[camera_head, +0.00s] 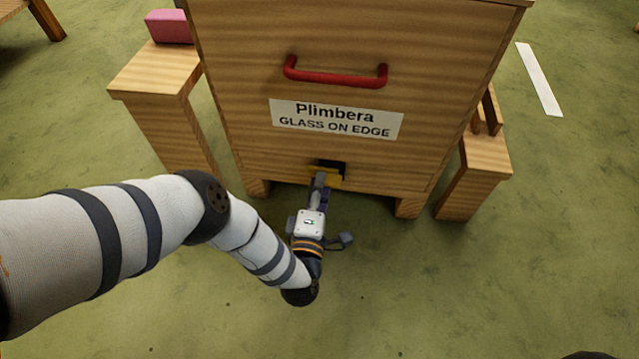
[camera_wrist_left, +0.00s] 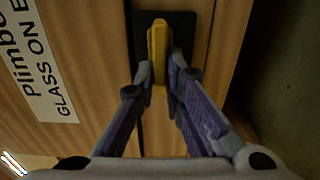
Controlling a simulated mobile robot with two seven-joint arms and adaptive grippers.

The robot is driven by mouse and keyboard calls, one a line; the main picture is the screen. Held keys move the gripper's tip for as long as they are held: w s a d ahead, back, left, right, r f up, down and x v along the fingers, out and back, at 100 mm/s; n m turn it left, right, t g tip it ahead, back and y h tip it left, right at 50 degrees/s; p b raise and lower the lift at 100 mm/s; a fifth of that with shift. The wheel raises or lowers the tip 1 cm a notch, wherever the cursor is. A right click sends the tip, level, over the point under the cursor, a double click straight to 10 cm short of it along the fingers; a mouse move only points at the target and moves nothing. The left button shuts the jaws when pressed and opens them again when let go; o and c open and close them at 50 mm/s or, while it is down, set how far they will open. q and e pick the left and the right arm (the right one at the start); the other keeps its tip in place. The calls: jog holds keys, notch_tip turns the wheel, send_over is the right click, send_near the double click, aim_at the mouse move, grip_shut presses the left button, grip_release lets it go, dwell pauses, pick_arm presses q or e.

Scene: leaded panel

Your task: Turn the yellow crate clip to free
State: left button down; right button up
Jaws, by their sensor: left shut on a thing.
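The yellow crate clip (camera_wrist_left: 159,50) sits on a dark plate (camera_wrist_left: 187,32) low on the front of the wooden crate (camera_head: 350,30). In the head view the clip (camera_head: 333,179) shows only in part, behind my gripper. My left gripper (camera_head: 320,182) reaches the clip from the front. In the left wrist view its two fingers (camera_wrist_left: 160,78) are closed on the clip's sides, and the clip's length runs up and down the picture. My right gripper is not in view.
The crate has a red handle (camera_head: 335,80) and a white label (camera_head: 336,119) reading "Plimbera GLASS ON EDGE". A wooden stand (camera_head: 155,75) with a pink block (camera_head: 168,26) is at left; another wooden stand (camera_head: 487,155) is at right. The green floor in front is clear.

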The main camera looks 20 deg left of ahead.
pick_arm(q)
jog(key=shift+d, duration=0.1)
jog(key=c, duration=1.7)
grip_release()
jog(key=v, duration=1.2)
jog(key=shift+r, duration=0.1)
